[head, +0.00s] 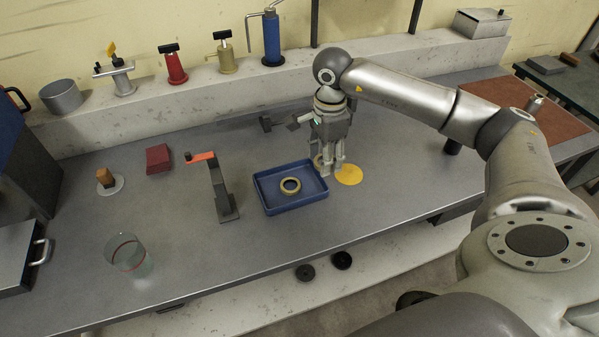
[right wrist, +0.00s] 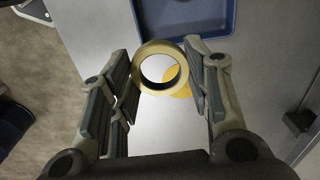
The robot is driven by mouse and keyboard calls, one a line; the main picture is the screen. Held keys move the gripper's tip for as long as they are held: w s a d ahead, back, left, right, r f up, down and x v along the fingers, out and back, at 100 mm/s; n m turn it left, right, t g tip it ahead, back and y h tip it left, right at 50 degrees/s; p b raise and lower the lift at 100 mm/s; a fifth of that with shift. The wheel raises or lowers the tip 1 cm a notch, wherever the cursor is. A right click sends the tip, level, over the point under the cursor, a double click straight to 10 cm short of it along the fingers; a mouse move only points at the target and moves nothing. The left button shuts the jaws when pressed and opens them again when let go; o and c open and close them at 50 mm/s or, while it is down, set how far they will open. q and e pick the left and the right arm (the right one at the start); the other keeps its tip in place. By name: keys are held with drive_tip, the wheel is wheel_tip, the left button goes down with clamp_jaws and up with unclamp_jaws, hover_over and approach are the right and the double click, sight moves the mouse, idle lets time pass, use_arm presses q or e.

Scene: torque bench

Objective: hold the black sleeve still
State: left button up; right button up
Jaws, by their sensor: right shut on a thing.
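My right gripper (head: 327,165) points down beside the blue tray (head: 262,197). In the right wrist view its fingers (right wrist: 160,82) are closed on a tan ring (right wrist: 142,77), which sits between the fingertips. A second tan ring (head: 290,179) lies flat in the tray. A short black cylinder (head: 453,146) stands on the bench to the right, partly hidden by my right arm. I cannot tell whether it is the black sleeve. No other clear sleeve shows. My left gripper is not in view.
A yellow disc (head: 349,174) lies right of the tray. A dark stand with an orange handle (head: 222,190) is left of it, and a glass (head: 126,253) stands near the front edge. Several tools line the back ledge. The bench right of the disc is mostly clear.

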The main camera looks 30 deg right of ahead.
drive_tip(key=p, duration=0.1)
hover_over(301, 185)
drive_tip(key=f, duration=0.5)
drive_tip(key=shift+s+d+f, duration=0.2)
drive_tip(key=shift+d, duration=0.05)
drive_tip(key=f, duration=0.1)
drive_tip(key=f+p, duration=0.1)
drive_tip(key=f, duration=0.1)
drive_tip(key=shift+w+a+p, duration=0.25)
drive_tip(key=shift+a+p, duration=0.05)
drive_tip(key=shift+s+f, duration=0.1)
drive_tip(key=shift+f, duration=0.25)
drive_tip(key=shift+c, duration=0.5)
drive_tip(key=shift+s+f, duration=0.2)
drive_tip(key=o, duration=1.1)
drive_tip(key=shift+f, duration=0.15)
drive_tip(key=shift+c, duration=0.2)
drive_tip(key=shift+o, duration=0.8)
drive_tip(key=shift+w, duration=0.3)
use_arm(q)
drive_tip(key=b, duration=0.1)
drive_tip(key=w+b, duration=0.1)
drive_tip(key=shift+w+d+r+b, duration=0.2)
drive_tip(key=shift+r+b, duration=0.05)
drive_tip(key=shift+b, duration=0.1)
use_arm(e)
wheel_tip(301, 185, up, 12)
drive_tip(key=shift+r, duration=0.2)
